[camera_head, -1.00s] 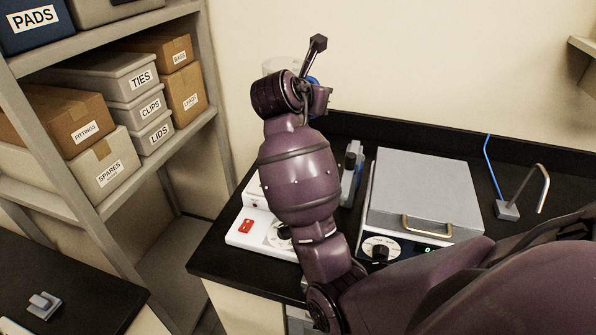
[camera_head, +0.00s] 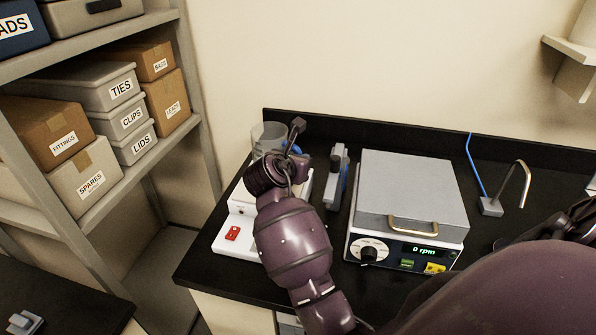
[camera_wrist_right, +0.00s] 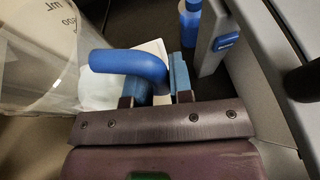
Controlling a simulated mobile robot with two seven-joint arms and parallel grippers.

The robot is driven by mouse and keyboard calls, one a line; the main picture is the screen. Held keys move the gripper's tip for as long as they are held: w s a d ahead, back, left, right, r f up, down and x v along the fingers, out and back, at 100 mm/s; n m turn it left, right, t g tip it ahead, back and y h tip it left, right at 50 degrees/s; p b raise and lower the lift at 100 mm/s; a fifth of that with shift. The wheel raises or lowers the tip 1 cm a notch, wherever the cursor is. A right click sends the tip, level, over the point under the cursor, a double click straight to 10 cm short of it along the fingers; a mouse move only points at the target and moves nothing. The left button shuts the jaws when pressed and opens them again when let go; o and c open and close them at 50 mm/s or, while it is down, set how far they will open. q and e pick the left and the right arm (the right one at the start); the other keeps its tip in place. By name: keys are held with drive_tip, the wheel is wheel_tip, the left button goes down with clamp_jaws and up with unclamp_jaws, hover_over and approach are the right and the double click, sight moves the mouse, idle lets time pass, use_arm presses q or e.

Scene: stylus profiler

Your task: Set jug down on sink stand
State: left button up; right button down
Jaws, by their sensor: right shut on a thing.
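The jug (camera_head: 268,136) is clear with printed marks and a blue handle. It shows at the back left of the bench in the head view, partly behind my right wrist. My right gripper (camera_head: 296,158) is shut on the blue handle, and the wrist view shows the handle between the fingers (camera_wrist_right: 155,86). The jug's clear body (camera_wrist_right: 38,62) is at the left of that view. It is over or beside a white device (camera_head: 236,235) with a red switch; I cannot tell whether it touches. I cannot pick out a sink stand for certain. My left gripper is not in view.
A grey-lidded machine (camera_head: 412,190) reading "0 rpm" stands right of my forearm. A grey upright holder (camera_head: 337,178) with a blue part stands between them. A bent metal tap (camera_head: 519,183) and blue rod are farther right. Shelves of labelled boxes (camera_head: 84,182) stand left.

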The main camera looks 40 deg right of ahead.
drive_tip(key=shift+f, duration=1.55)
drive_tip(key=c, duration=1)
unclamp_jaws()
drive_tip(key=shift+f, duration=0.2)
drive_tip(key=shift+r, duration=0.2)
